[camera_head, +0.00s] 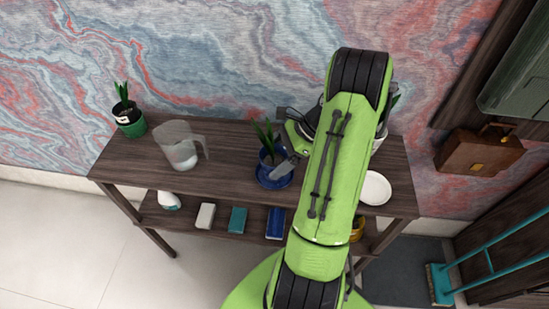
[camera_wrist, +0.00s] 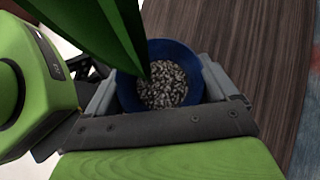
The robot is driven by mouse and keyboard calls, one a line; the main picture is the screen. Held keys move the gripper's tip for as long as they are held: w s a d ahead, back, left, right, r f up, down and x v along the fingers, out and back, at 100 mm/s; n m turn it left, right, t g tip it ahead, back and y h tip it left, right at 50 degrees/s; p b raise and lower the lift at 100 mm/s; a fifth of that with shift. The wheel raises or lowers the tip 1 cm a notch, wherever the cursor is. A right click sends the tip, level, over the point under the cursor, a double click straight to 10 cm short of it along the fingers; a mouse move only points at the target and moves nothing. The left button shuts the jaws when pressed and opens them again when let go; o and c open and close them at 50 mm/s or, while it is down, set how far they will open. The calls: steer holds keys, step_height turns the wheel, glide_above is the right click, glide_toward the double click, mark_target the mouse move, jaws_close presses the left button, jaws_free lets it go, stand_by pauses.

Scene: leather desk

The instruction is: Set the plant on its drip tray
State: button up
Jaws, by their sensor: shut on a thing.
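The plant (camera_head: 267,157) has green upright leaves and a dark blue pot. My gripper (camera_head: 282,152) comes from the right and is shut on the pot. In the wrist view the blue pot (camera_wrist: 128,94), filled with grey gravel, sits between the two fingers, and a large leaf (camera_wrist: 95,25) crosses the upper left. A blue drip tray (camera_head: 276,182) shows directly under the pot, over the shelf top. The pot looks roughly upright. I cannot tell whether its base touches the tray. My arm hides part of the shelf top to the right of the pot.
On the dark wooden shelf (camera_head: 225,165) stand a clear jug (camera_head: 181,148) and another plant in a green pot (camera_head: 130,124), both left. A white plate (camera_head: 374,188) lies right of my arm. Another potted plant (camera_head: 384,127) is partly hidden behind my arm.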

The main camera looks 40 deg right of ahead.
steer(key=o, duration=1.3)
steer(key=shift+d+r, duration=0.1)
steer(key=shift+r, duration=0.05)
steer(key=p+v, duration=0.7)
steer(key=v, duration=0.4)
step_height(320, 180, up, 8)
steer(key=n+g+h, duration=0.2)
steer(key=n, duration=0.4)
glide_above(266, 161)
steer(key=a+r+n+h, duration=0.3)
steer(key=a+r+n, duration=0.25)
steer(key=a, duration=0.45)
steer(key=s+a+n+t+h, duration=0.1)
steer(key=s+a+n, duration=0.1)
steer(key=s+n, duration=0.2)
steer(key=s+a+r+n+t+h, duration=0.1)
steer(key=s+a+n, duration=0.2)
steer(key=s+n, duration=0.1)
steer(key=s+a+r+n+t, duration=0.1)
steer(key=s+a+n, duration=0.2)
steer(key=s+n, duration=0.1)
steer(key=shift+s+a+n+h, duration=0.25)
steer(key=shift+s+h, duration=0.15)
steer(key=shift+r+p, duration=0.3)
